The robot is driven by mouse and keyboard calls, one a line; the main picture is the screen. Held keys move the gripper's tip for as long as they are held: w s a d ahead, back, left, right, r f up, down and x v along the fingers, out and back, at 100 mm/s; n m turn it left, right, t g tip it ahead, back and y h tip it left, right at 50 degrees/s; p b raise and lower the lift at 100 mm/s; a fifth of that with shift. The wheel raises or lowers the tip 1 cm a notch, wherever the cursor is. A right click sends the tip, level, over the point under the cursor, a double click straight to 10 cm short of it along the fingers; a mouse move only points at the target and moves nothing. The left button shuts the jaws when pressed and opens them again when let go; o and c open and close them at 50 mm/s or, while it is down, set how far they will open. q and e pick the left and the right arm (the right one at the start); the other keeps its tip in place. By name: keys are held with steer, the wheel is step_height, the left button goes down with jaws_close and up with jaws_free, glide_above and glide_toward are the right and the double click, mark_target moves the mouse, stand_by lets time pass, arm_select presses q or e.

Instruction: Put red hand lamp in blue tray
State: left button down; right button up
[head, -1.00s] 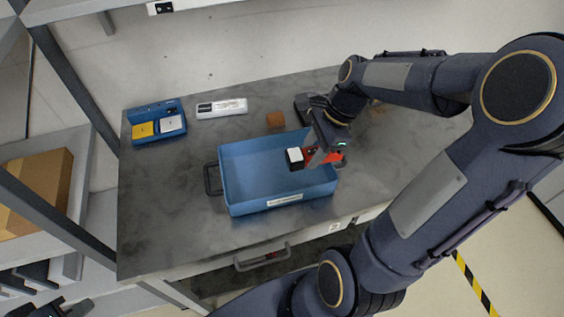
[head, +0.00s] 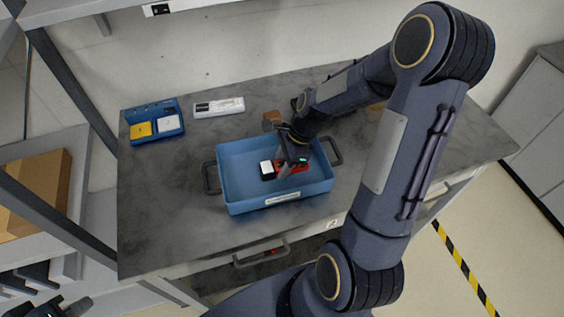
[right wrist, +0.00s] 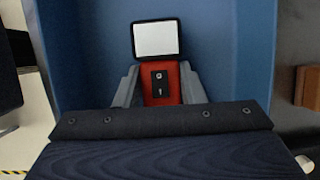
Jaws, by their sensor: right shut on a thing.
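The blue tray (head: 240,190) stands on the grey cart top, with a dark handle at each end and a label on its front. The red hand lamp (head: 291,169) has a white lens end and a dark rim. My right gripper (head: 283,172) is shut on the lamp and holds it inside the tray's outline. The lamp's red body (right wrist: 174,84) and white lens show between the fingers in the right wrist view, with blue tray walls around. I cannot tell whether the lamp touches the tray floor. My left gripper (head: 68,308) shows only partly at the bottom left corner.
On the cart top (head: 160,220), a blue organizer (head: 154,108) with yellow and white boxes, a white labelled pack (head: 219,107) and a brown block (head: 271,117) stand behind the tray. A shelf with a cardboard box (head: 35,190) is at the left. The cart's front left is clear.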

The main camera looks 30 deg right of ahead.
steer(key=shift+f, duration=0.2)
steer(key=o, duration=1.1)
steer(key=v, duration=1.2)
steer(key=s+a+r+n+t, duration=0.1)
steer(key=s+a+n, duration=0.2)
steer(key=s+n, duration=0.2)
steer(key=s+a+r+n+t, duration=0.2)
steer(key=s+a+n, duration=0.2)
steer(key=n, duration=0.4)
steer(key=s+a+r+n+t, duration=0.1)
steer(key=s+a+r+n, duration=0.1)
steer(key=s+n, duration=0.4)
steer(key=shift+a+r+n, duration=0.1)
steer(key=shift+a+n, duration=0.3)
steer(key=shift+a, duration=0.4)
